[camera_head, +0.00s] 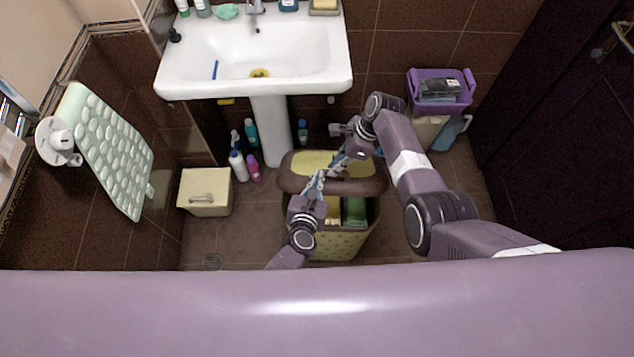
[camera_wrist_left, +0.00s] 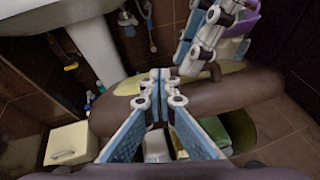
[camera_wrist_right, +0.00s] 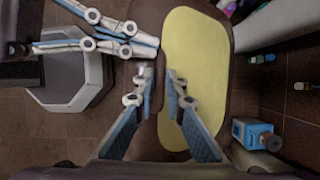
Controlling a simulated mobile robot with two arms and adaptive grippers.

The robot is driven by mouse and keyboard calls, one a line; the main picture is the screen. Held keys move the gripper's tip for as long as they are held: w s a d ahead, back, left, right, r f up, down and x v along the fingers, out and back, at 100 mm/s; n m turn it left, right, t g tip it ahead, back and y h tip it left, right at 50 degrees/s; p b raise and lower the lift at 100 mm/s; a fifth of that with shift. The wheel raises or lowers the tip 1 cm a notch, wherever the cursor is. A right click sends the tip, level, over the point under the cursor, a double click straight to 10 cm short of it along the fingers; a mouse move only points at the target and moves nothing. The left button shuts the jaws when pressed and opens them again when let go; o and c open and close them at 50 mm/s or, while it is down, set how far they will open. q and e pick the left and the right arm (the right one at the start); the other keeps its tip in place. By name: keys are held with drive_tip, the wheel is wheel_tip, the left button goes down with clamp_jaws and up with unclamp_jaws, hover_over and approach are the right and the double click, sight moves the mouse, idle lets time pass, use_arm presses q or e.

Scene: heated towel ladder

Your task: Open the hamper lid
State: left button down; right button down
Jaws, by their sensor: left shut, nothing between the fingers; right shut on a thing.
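The hamper (camera_head: 342,246) is a yellowish patterned basket with green and yellow contents showing inside. Its brown-rimmed lid (camera_head: 291,183) with a yellow panel is raised off the front of the opening, toward the back. The lid also shows in the left wrist view (camera_wrist_left: 112,117) and right wrist view (camera_wrist_right: 197,60). My right gripper (camera_head: 337,164) is shut on the lid at its handle area; the exact contact is partly hidden. My left gripper (camera_head: 319,176) is shut and empty at the lid's front edge; in its wrist view the fingertips (camera_wrist_left: 160,75) meet. I cannot tell if it touches the lid.
A white sink (camera_head: 255,85) on a pedestal stands behind the hamper. Several bottles (camera_head: 238,165) and a cream box (camera_head: 205,192) are at left. A purple basket (camera_head: 440,90) is at back right. A pale green mat (camera_head: 112,150) hangs at left. Floor right of the hamper is clear.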

use_arm(q)
drive_tip(key=shift+r, duration=0.1)
use_arm(e)
drive_tip(key=shift+s, duration=0.1)
drive_tip(key=c, duration=2)
unclamp_jaws()
drive_tip(key=shift+o, duration=0.2)
